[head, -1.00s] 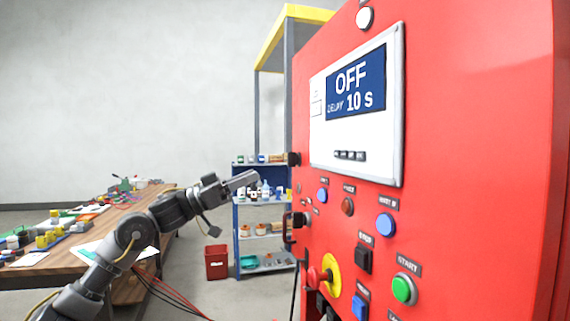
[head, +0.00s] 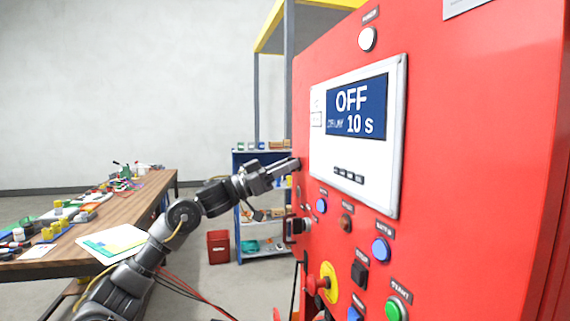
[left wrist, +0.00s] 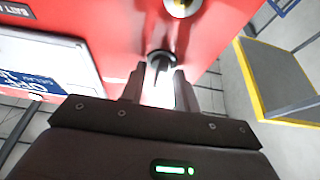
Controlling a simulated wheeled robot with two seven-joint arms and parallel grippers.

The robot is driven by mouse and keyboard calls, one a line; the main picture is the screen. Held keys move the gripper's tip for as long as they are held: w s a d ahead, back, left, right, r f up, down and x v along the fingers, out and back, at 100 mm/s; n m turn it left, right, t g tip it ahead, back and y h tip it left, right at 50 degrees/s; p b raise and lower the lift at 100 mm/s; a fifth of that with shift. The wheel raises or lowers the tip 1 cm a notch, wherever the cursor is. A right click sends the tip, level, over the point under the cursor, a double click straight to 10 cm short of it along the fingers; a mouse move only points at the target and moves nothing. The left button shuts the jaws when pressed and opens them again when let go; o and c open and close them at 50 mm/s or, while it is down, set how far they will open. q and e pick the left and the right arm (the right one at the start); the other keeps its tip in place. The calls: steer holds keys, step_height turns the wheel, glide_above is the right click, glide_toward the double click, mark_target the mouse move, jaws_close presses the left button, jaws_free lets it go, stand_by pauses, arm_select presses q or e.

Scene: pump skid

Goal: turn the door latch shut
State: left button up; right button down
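The door latch shows in the left wrist view as a small dark round knob (left wrist: 160,57) on the red cabinet (head: 470,130), just ahead of my fingertips. In the head view it is hidden behind my fingers at the cabinet's left edge. My left gripper (head: 296,163) reaches in from the left with its tips at that edge. In the left wrist view its two fingers (left wrist: 160,78) stand apart, with a bright gap between them and the knob at their tips. I cannot tell whether they touch it. My right gripper is out of view.
The cabinet front carries a display panel (head: 395,150) reading OFF, several buttons, a red-and-yellow switch (head: 328,282) and a dark handle (head: 298,226) below my gripper. A cluttered workbench (head: 130,205), a blue shelf (head: 240,200) and a red bin (head: 218,247) stand left.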

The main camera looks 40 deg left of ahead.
arm_select(q)
steer(key=c, duration=0.7)
jaws_close()
steer(key=shift+m, duration=0.3)
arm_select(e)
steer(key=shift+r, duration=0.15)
arm_select(q)
steer(key=shift+a+r+m+g+h+p, duration=0.1)
steer(key=shift+m+g+h+p, duration=0.25)
steer(key=shift+m+g+p, duration=1.95)
steer(key=shift+r+m+g+h+p, duration=0.1)
steer(key=shift+m+g+h+p, duration=0.4)
steer(key=shift+m+p, duration=3.45)
steer(key=shift+a+m+g+h+p, duration=0.2)
steer(key=shift+m+g+p, duration=1.35)
steer(key=shift+m, duration=3.1)
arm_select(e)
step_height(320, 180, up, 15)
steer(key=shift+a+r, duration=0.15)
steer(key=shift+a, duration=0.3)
arm_select(q)
steer(key=shift+d, duration=0.2)
steer(key=o, duration=0.7)
jaws_free()
steer(key=shift+w+f, duration=0.1)
